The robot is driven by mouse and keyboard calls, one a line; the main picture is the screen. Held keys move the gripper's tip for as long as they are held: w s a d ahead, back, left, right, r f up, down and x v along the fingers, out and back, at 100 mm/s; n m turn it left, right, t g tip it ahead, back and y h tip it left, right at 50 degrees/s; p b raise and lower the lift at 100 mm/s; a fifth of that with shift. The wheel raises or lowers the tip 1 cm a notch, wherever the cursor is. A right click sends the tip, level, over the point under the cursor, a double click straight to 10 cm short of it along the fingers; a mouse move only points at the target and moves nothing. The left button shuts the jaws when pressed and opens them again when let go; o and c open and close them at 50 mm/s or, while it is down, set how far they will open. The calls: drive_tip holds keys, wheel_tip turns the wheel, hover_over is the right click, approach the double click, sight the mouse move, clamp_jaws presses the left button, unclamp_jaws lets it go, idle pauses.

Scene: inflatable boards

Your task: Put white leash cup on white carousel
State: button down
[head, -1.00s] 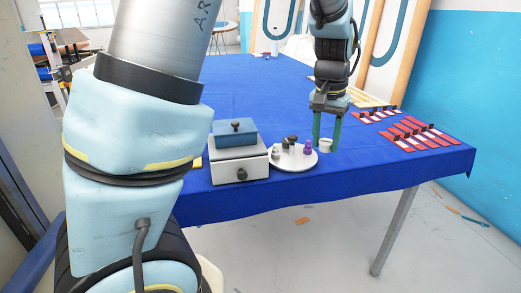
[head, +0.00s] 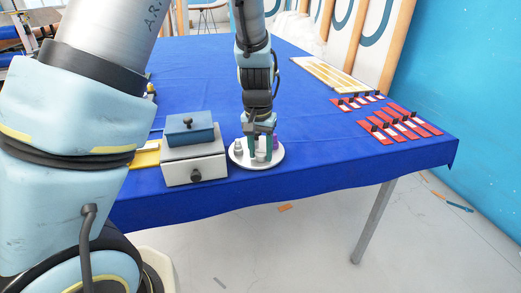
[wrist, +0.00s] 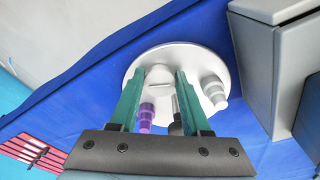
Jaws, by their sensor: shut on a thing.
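The white carousel (head: 236,160) is a round white disc near the table's front edge; it also shows in the wrist view (wrist: 200,60). My gripper (head: 260,156) points down over it, its green fingers shut on the white leash cup (head: 260,156). In the wrist view the fingertips (wrist: 160,72) lie over the disc, and the pale cup between them (wrist: 158,76) is hard to tell from the white surface. I cannot tell whether the cup touches the disc. A purple piece (wrist: 147,117), a dark piece (wrist: 175,118) and a grey stepped piece (wrist: 214,92) stand on the carousel around the fingers.
Red tags (head: 400,125) lie in rows at the right. The blue tablecloth (head: 310,150) between is clear.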

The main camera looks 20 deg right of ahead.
sight(259, 164)
drive_tip(key=shift+f, duration=0.2)
drive_tip(key=shift+c, duration=1.8)
unclamp_jaws()
drive_tip(key=shift+r, duration=0.1)
wheel_tip(259, 164, up, 12)
drive_tip(key=s+b, duration=0.1)
drive_tip(key=shift+a+r, duration=0.15)
drive_tip(key=shift+a, duration=0.25)
drive_tip(key=shift+s, duration=0.1)
